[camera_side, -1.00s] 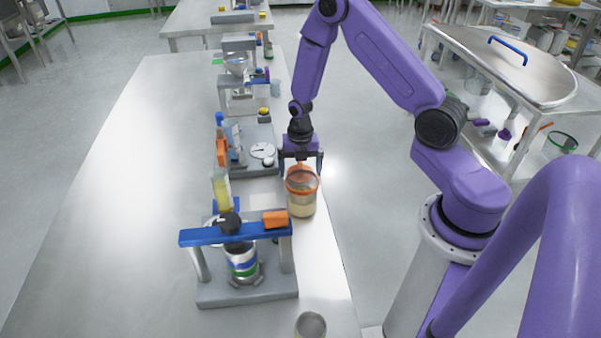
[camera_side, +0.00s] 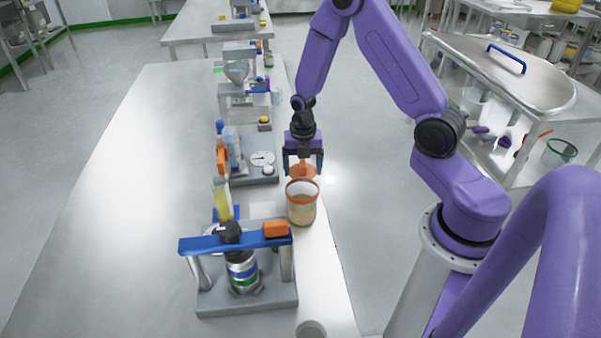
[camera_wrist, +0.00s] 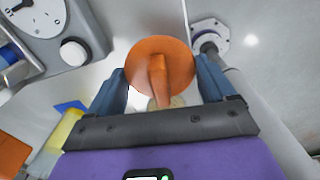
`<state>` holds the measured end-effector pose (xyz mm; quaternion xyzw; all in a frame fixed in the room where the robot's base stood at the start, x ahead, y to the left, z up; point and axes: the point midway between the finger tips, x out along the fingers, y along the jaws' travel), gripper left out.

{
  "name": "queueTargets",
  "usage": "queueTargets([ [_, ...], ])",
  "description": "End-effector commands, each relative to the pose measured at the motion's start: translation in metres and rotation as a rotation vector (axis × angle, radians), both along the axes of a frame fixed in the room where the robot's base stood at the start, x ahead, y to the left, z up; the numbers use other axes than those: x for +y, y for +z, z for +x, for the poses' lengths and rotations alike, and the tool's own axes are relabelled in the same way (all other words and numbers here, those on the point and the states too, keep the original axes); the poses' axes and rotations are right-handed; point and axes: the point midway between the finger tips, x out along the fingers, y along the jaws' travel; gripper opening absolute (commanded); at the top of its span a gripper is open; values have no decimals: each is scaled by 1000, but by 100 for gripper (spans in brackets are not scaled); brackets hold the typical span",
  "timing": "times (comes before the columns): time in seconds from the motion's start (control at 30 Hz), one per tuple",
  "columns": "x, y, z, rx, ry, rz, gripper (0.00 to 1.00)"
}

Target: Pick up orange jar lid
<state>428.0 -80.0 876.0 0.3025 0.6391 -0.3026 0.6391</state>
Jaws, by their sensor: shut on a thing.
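The orange jar lid (camera_side: 303,171) is a disc with a raised grip on top. It is held in my gripper (camera_side: 303,174), just above and behind the jar in the side view. In the wrist view the lid (camera_wrist: 160,62) sits between the two blue-grey fingers of my gripper (camera_wrist: 161,78), and its grip points toward the palm. The clear jar (camera_side: 301,213) has an orange rim and tan contents. It stands upright and open on the bench near the right edge. The lid's far side is hidden.
A press-like stand with a blue crossbar (camera_side: 210,243) is in front left of the jar. A grey unit with a dial (camera_side: 262,158) is just left of my gripper. A grey cup (camera_side: 311,330) stands at the front edge. The bench's left side (camera_side: 120,190) is clear.

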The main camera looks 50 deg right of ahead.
Motion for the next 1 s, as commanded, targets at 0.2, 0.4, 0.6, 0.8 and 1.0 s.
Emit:
queueTargets([
  [0.2,5,35,-27,-4,0,0,54],
  [0.4,10,56,-54,-1,2,0,54],
  [0.6,16,69,-86,-2,2,0,54],
  [0.8,20,80,-110,-1,2,0,54],
  [1.0,21,84,-118,-1,1,0,54],
])
